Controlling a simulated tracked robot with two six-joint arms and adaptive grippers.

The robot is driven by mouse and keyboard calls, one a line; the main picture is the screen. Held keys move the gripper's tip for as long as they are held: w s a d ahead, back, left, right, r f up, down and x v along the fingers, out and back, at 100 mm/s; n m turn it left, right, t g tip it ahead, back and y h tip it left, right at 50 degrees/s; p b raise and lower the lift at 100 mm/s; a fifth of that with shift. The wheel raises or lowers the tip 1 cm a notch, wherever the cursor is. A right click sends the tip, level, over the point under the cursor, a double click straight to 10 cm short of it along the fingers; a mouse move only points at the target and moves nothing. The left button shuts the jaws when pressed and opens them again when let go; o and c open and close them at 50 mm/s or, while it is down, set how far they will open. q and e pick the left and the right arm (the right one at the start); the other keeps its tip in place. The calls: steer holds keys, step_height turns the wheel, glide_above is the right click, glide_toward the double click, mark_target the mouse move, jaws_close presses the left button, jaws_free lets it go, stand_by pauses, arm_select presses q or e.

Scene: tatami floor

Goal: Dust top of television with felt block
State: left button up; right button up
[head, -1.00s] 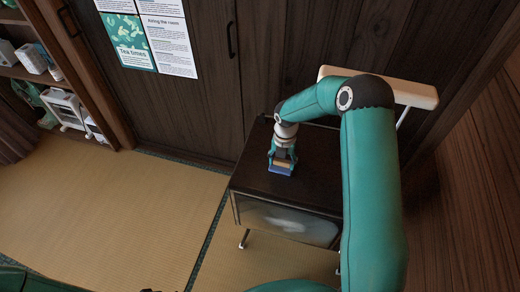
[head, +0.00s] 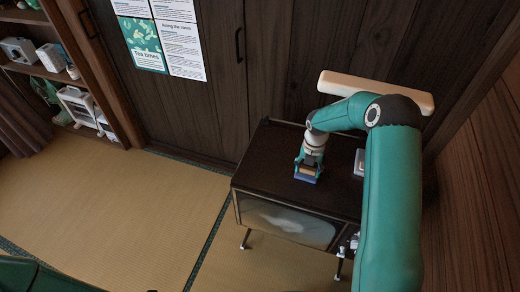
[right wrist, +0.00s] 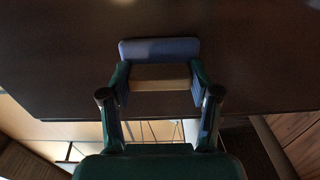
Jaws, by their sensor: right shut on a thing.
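The television (head: 265,165) is a dark brown box on thin legs, with a grey screen (head: 288,222) on its front. My right gripper (head: 306,172) is over the middle of its top, pointing down. It is shut on the felt block (head: 305,179), which has a blue felt face and a tan wooden body. In the right wrist view the block (right wrist: 159,50) sits between both fingers, with its blue side against or very near the dark top. I cannot tell if it touches. My left gripper is not in view.
A small light-coloured object (head: 359,162) lies on the television's top at the right, partly behind my arm. A cream rail (head: 345,84) stands behind the television by the dark wall. Shelves (head: 65,75) are at the far left. Tatami floor (head: 120,200) is clear on the left.

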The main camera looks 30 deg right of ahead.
step_height(320, 180, up, 2)
steer(key=shift+w+r, duration=0.1)
steer(key=shift+a+r+p, duration=0.1)
steer(key=shift+r+p, duration=0.55)
steer(key=shift+p, duration=0.1)
step_height(320, 180, up, 2)
steer(key=shift+r+p, duration=0.2)
steer(key=shift+p, duration=0.55)
steer(key=shift+r+p, duration=0.6)
steer(key=shift+r, duration=0.35)
